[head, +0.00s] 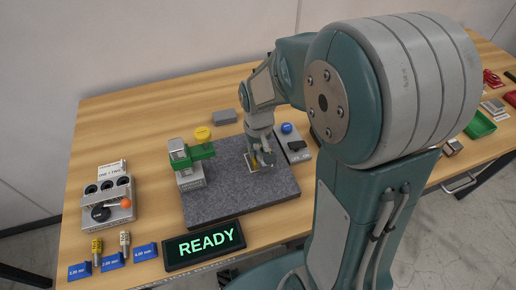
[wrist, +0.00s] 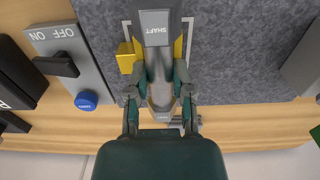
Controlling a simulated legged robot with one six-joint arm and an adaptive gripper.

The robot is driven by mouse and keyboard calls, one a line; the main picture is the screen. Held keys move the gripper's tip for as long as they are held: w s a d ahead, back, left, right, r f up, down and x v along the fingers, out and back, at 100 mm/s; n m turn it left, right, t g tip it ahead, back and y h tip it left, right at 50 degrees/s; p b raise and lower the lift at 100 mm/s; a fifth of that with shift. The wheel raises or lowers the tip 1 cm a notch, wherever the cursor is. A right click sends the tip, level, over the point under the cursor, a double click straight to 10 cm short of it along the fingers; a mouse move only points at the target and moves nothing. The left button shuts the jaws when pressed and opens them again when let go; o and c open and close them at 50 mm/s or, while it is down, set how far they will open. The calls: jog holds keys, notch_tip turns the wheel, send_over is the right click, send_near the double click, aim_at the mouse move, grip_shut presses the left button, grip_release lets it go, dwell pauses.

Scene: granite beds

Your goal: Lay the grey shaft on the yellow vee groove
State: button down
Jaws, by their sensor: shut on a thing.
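The grey piece labelled SHAFT (wrist: 156,28) shows at the top of the wrist view, in line with my gripper. My gripper (wrist: 160,85) is shut on the grey shaft, and its fingers hide much of it. Yellow parts, which look like the vee groove (wrist: 126,57), show on both sides of the shaft. In the head view my gripper (head: 262,160) is low over the granite bed, with a bit of yellow (head: 253,163) beside it. I cannot tell whether the shaft touches the groove.
The dark granite bed (head: 225,205) has white corner marks around the shaft. A switch panel with a blue button (wrist: 86,100) lies beside the bed. A READY display (head: 205,246) stands in front.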

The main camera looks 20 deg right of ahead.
jog(key=shift+s+f, duration=0.25)
jog(key=shift+f, duration=0.05)
jog(key=shift+c, duration=2.1)
grip_release()
jog(key=shift+w, duration=0.1)
jog(key=shift+r, duration=0.1)
jog(key=shift+w+r, duration=0.1)
jog(key=shift+r, duration=0.25)
notch_tip(320, 180, up, 11)
jog(key=s+r+t, duration=0.2)
jog(key=s, duration=0.5)
jog(key=s+r+t, duration=0.3)
jog(key=s, duration=0.4)
jog(key=shift+r+t, duration=0.25)
jog(key=shift+t, duration=0.05)
